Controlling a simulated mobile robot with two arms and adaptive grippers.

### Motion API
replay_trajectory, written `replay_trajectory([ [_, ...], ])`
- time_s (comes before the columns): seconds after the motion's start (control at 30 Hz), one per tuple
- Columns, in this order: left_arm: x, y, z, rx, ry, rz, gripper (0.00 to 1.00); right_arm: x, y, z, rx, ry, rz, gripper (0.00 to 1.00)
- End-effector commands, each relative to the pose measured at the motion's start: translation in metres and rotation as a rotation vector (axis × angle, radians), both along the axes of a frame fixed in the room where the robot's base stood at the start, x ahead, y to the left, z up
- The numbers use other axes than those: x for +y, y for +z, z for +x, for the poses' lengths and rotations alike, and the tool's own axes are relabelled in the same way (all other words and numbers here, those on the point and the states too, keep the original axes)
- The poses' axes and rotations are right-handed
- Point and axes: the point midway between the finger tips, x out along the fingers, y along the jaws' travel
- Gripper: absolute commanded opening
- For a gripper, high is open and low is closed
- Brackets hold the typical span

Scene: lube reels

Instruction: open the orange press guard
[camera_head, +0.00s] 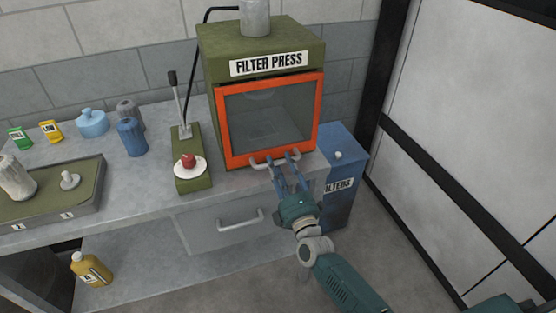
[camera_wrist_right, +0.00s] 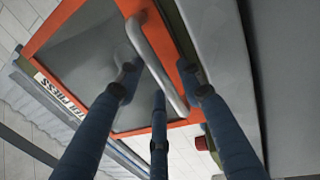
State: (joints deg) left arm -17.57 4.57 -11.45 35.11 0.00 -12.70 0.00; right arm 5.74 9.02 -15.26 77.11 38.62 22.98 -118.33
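The orange press guard (camera_head: 224,130) is a framed window on the front of the green filter press (camera_head: 310,52); it is closed. Its pale bar handle (camera_head: 261,164) runs along its lower edge. My right gripper (camera_head: 282,161) is at the handle, with its blue fingers pointing at it. In the right wrist view, the handle (camera_wrist_right: 156,62) lies between the spread fingers (camera_wrist_right: 158,78), and the guard (camera_wrist_right: 67,20) is behind it. The fingers look open, with gaps beside the bar; contact is unclear. My left gripper is out of view.
A lever unit with a red button (camera_head: 188,160) stands left of the press on the grey bench (camera_head: 150,190). A blue filters bin (camera_head: 343,160) stands at the right. A drawer with a handle (camera_head: 240,221) is below. Blue containers (camera_head: 132,137) stand further left.

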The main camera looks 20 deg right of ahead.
Motion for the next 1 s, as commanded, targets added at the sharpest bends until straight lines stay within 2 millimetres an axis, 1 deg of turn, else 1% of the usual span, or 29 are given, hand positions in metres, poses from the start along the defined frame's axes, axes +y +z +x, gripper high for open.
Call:
replay_trajectory([
  [0.03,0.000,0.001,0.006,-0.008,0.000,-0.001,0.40,0.001,0.001,0.006,0.000,0.001,-0.001,0.37],
  [0.1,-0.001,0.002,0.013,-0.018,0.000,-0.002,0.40,0.001,0.002,0.012,0.000,0.001,-0.001,0.37],
  [0.2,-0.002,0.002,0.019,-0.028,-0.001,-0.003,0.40,0.001,0.002,0.016,0.001,0.000,-0.001,0.37],
  [0.47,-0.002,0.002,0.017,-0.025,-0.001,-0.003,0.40,0.001,0.002,0.017,0.001,0.000,0.000,0.37],
  [0.57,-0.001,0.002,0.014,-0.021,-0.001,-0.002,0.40,0.001,0.002,0.016,0.001,0.000,0.000,0.19],
  [0.6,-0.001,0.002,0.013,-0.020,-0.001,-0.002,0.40,0.001,0.002,0.016,0.001,0.000,0.000,0.11],
  [0.67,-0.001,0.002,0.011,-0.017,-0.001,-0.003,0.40,0.001,0.002,0.016,0.001,0.000,0.000,0.00],
  [0.87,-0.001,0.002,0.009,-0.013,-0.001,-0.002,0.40,0.001,0.002,0.016,0.002,0.000,0.000,0.00],
  [1.0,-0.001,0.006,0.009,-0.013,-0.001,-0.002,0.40,0.001,0.002,0.012,0.004,0.001,0.000,0.00],
])
